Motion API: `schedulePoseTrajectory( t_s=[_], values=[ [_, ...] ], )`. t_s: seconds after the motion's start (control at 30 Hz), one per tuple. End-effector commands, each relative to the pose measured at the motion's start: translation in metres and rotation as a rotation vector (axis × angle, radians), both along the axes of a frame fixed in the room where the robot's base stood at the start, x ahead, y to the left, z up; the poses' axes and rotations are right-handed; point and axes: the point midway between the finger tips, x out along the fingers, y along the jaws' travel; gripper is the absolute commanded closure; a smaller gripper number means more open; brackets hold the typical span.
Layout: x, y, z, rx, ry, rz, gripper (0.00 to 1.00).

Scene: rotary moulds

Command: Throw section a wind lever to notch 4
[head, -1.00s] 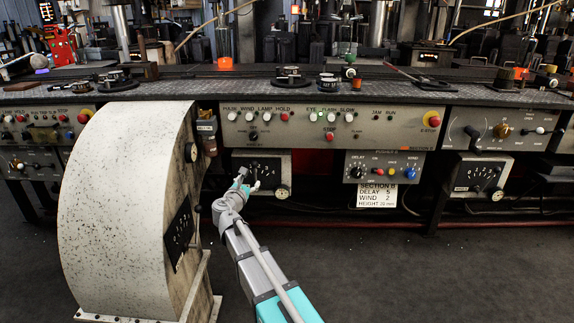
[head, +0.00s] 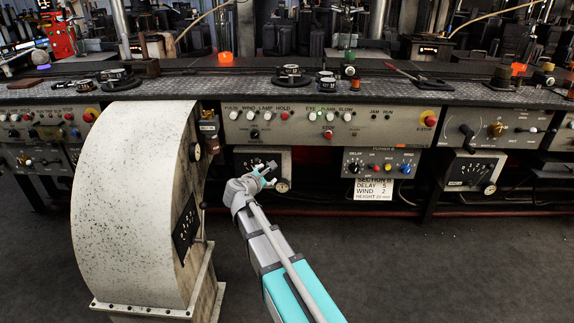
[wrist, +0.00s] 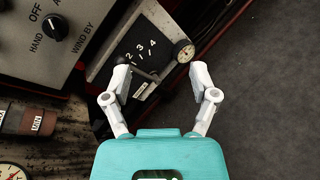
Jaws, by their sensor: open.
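A black notch plate (wrist: 140,45) with white numerals 2, 3 and 4 is set in a pale box. In the head view this box (head: 243,158) hangs under the middle console, partly behind my gripper (head: 267,173). In the wrist view my gripper (wrist: 158,80) is open and empty, its fingers spread in front of the plate's lower part. A dark bar-like shape by the left finger may be the lever; its notch cannot be told. No section letter is readable on this box.
A round gauge (wrist: 183,48) sits at the box's corner. A large speckled curved housing (head: 125,200) stands close on the left. The floor at right is clear.

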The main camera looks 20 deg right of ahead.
Motion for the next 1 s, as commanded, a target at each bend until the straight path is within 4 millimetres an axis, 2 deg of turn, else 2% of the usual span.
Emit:
schedulePoseTrajectory(
  t_s=[0.03, 1.0],
  values=[
    [-0.003, -0.002, 0.007, 0.020, -0.002, -0.011, 0.24],
    [-0.057, -0.032, 0.045, 0.431, -0.051, -0.272, 0.24]
  ],
)
